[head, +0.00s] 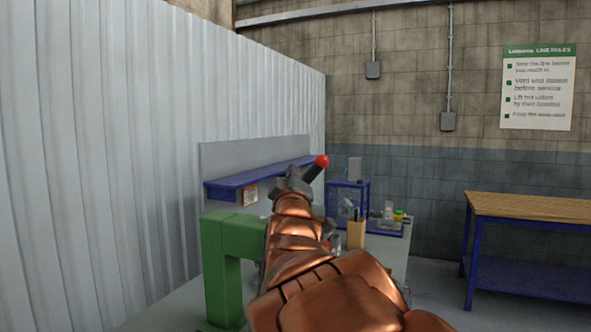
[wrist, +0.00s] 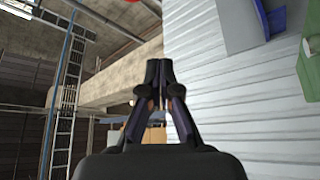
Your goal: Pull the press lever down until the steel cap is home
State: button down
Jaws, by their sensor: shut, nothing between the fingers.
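A dark lever with a red ball knob (head: 321,161) points up and right, just past the far end of my copper-coloured arm in the head view. A red patch at the top edge of the wrist view may be the same knob. A thick green frame (head: 226,250) stands left of my arm and may be the press body. My gripper (wrist: 160,66) is shut and empty, with its fingertips together. From the head view I cannot tell whether it touches the lever. I cannot make out the steel cap; my arm hides much of the bench there.
A blue shelf (head: 260,176) is on a grey panel along the corrugated white wall (head: 150,150). Behind my arm, a blue open frame (head: 348,190) and small items, including a tan holder (head: 356,235), crowd the bench. A wooden-topped table (head: 530,207) stands right; floor between is clear.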

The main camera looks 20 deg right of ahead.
jog(key=p+x, duration=0.2)
jog(key=x, duration=0.8)
jog(key=shift+s+d+f+p, duration=0.2)
jog(key=shift+s+d+f, duration=0.35)
jog(key=shift+d+f, duration=0.15)
jog(key=shift+s+d+f+p, duration=0.15)
jog(key=shift+s+d+f, duration=0.35)
jog(key=shift+d+f, duration=0.2)
jog(key=shift+d, duration=0.1)
